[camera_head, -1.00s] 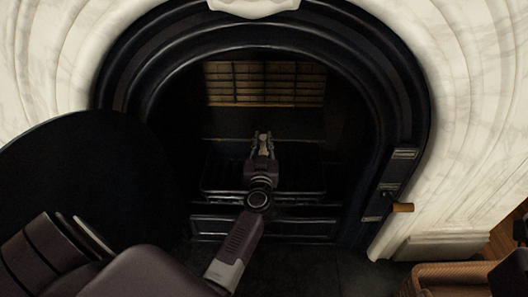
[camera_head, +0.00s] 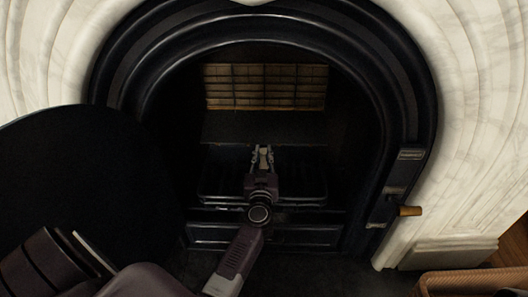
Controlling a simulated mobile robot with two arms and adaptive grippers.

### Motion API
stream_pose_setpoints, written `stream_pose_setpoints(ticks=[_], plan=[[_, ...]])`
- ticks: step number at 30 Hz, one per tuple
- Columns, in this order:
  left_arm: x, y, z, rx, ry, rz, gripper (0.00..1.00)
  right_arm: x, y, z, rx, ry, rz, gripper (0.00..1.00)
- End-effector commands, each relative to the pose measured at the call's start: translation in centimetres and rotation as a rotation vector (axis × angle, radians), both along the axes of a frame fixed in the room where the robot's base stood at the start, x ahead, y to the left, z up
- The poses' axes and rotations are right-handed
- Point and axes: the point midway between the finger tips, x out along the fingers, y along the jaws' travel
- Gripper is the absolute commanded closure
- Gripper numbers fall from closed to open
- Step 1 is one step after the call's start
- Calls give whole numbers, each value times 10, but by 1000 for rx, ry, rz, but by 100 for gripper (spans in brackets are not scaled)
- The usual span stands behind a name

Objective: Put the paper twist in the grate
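My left gripper (camera_head: 262,155) reaches into the fireplace opening, over the dark grate (camera_head: 222,188). Between its fingertips is a small pale tan piece, which looks like the paper twist (camera_head: 263,157). The fingers stand on either side of it and appear closed on it. The gripper hides part of the grate's middle, and I cannot tell whether the twist touches the grate. My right gripper is not in view.
The black arched surround (camera_head: 410,110) and its right side with a wooden-handled knob (camera_head: 410,211) border the opening. White marble (camera_head: 480,130) lies outside it. A tiled fireback (camera_head: 265,87) is behind. A wicker basket (camera_head: 460,282) stands at lower right.

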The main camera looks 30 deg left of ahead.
Motion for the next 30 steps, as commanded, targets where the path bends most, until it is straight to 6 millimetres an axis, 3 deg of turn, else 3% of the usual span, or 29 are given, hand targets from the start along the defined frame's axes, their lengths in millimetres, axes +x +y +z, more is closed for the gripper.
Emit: stream_pose_setpoints(ticks=[5, 17, 30], plan=[[0, 0, 0, -1, 1, 0, 66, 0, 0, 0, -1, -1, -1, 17], [-2, -1, 7, -1, 0, 0, 66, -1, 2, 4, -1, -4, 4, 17], [-79, -48, 8, -1, 3, 0, 66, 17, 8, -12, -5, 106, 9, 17]])
